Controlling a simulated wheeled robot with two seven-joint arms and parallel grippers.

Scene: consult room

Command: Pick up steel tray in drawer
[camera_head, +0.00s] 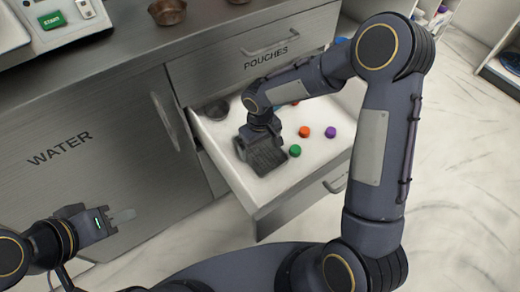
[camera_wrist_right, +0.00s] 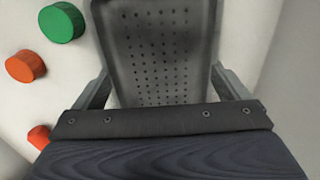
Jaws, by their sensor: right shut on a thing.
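The steel tray (camera_head: 266,158) is dark grey and perforated. It is in the open white-lined drawer (camera_head: 230,137), towards its front left; I cannot tell whether it touches the drawer floor. My right gripper (camera_head: 258,140) reaches down into the drawer and is shut on the tray. In the right wrist view, the fingers lie along both sides of the tray (camera_wrist_right: 155,45), and its near end is hidden by the gripper body. My left gripper (camera_head: 122,216) is at the lower left in front of the WATER cabinet, away from the drawer; its finger gap is unclear.
Green (camera_head: 295,150), orange (camera_head: 304,131) and purple (camera_head: 330,132) caps lie right of the tray. A round metal bowl (camera_head: 216,109) sits at the drawer's back left. The closed POUCHES drawer (camera_head: 270,55) is above. Another bowl (camera_head: 167,11) stands on the counter.

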